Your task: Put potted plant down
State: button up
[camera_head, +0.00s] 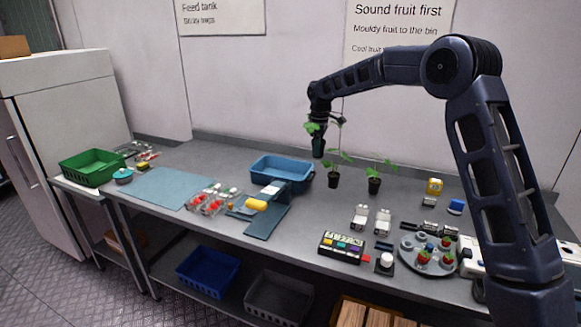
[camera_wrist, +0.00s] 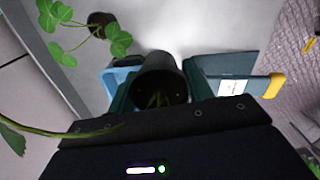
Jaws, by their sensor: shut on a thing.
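My gripper (camera_head: 318,138) is shut on a small dark plant pot (camera_head: 318,149) and holds it in the air above the back of the table. In the wrist view the held pot (camera_wrist: 158,75) sits between the fingers, with stems showing at its rim. Green leaves (camera_head: 311,127) show beside the gripper. Two other potted plants stand upright on the grey table (camera_head: 222,160): one (camera_head: 333,181) just below and right of the held pot, and one (camera_head: 374,186) farther right. A standing plant's leaves (camera_wrist: 118,42) also show in the wrist view.
Bare table lies behind the tray.

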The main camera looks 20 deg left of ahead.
jog(key=w+a+m, duration=0.1)
jog(key=w+a, duration=0.5)
jog(key=a, duration=0.5)
notch_tip(320, 180, down, 20)
jog(key=shift+w+r, duration=0.1)
jog(key=shift+w, duration=0.05)
dwell(0.3)
jog(key=o, duration=0.6)
jog(key=shift+f, duration=0.25)
jog(key=shift+o, duration=0.7)
notch_tip(320, 180, up, 12)
jog(key=shift+r, duration=0.2)
